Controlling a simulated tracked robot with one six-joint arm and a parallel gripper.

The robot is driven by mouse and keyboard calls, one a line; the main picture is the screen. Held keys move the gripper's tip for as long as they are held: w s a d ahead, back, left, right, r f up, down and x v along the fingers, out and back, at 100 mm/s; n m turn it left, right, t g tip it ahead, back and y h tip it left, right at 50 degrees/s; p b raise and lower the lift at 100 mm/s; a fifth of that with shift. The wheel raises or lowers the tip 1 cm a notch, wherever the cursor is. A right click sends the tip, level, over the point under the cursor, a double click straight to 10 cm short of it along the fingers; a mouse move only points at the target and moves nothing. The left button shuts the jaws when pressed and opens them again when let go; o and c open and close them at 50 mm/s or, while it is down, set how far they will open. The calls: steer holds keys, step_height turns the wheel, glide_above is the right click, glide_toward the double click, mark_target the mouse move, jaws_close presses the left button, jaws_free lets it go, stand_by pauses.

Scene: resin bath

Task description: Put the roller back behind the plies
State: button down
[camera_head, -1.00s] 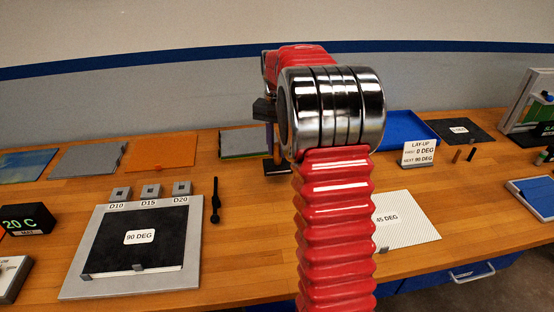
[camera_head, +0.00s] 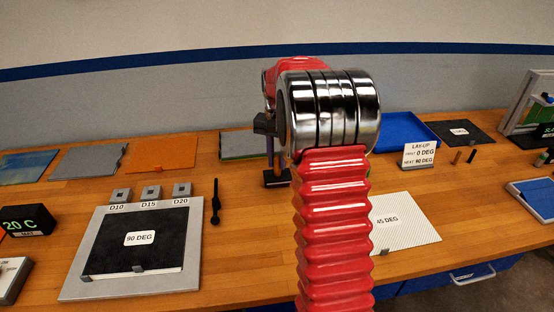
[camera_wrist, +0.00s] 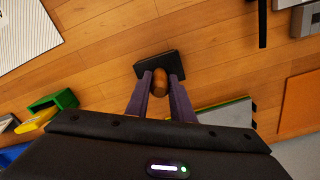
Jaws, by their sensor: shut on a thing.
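My gripper (camera_wrist: 161,78) has its two purplish fingers closed on the brown handle of the roller (camera_wrist: 160,82) in the wrist view. A wide black part of the roller lies just past the fingertips. In the head view the black part (camera_head: 276,179) shows low behind my red arm; I cannot tell whether it touches the bench. The 90 DEG ply (camera_head: 140,215) is black and lies on a grey plate at the left. The 45 DEG ply (camera_head: 400,235) is white and striped, right of my arm and partly hidden by it.
A black tool (camera_head: 215,202) lies right of the grey plate (camera_head: 75,275). Behind are an orange sheet (camera_head: 163,153), a grey sheet (camera_head: 88,160) and a blue tray (camera_head: 405,128). A LAY-UP card (camera_head: 418,155) stands at the right. Bare wood lies between the black tool and my arm.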

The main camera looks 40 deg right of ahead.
steer(key=c, duration=1.5)
jaws_free()
steer(key=shift+c, duration=0.2)
step_height(320, 180, up, 12)
steer(key=shift+r, duration=0.1)
